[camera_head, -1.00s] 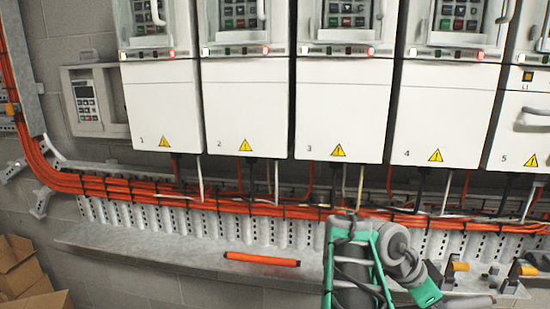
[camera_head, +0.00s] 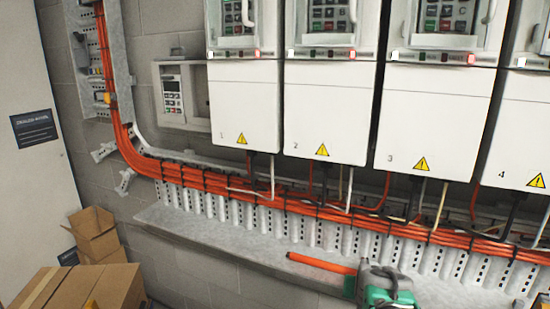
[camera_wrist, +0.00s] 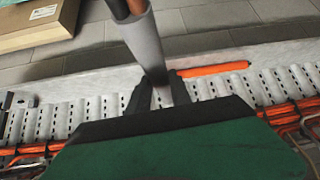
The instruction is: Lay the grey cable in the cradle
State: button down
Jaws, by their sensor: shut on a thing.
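In the wrist view, my gripper (camera_wrist: 158,92) is shut on a thick grey cable (camera_wrist: 147,45), with one finger on each side. The cable points up the picture and shows dark and orange-brown parts at its top end. In the head view, my green and grey arm is at the bottom, and the fingertips and held cable are not clear there. A cradle cannot be made out with certainty. A yellow-and-grey fitting (camera_head: 541,300) shows partly at the bottom right corner.
A grey shelf (camera_head: 215,244) runs under the orange cable bundle (camera_head: 200,180) and white drive cabinets (camera_head: 325,117). An orange rod (camera_head: 322,263) lies on it, beside my arm; it also shows in the wrist view (camera_wrist: 212,69). Cardboard boxes (camera_head: 97,233) stand at lower left.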

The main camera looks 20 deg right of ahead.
jog(key=w+a+r+n+t+y+p, duration=0.1)
jog(key=w+a+r+n+y, duration=0.2)
jog(key=a, duration=0.9)
jog(key=w+a+r+n+t+y+p, duration=0.1)
jog(key=w+a+r+n, duration=0.25)
jog(key=a, duration=0.85)
jog(key=s+a+f+n+y, duration=0.1)
jog(key=s+a+f, duration=0.1)
jog(key=f, duration=0.3)
jog(key=shift+s+a+f, duration=0.2)
jog(key=shift+s, duration=0.5)
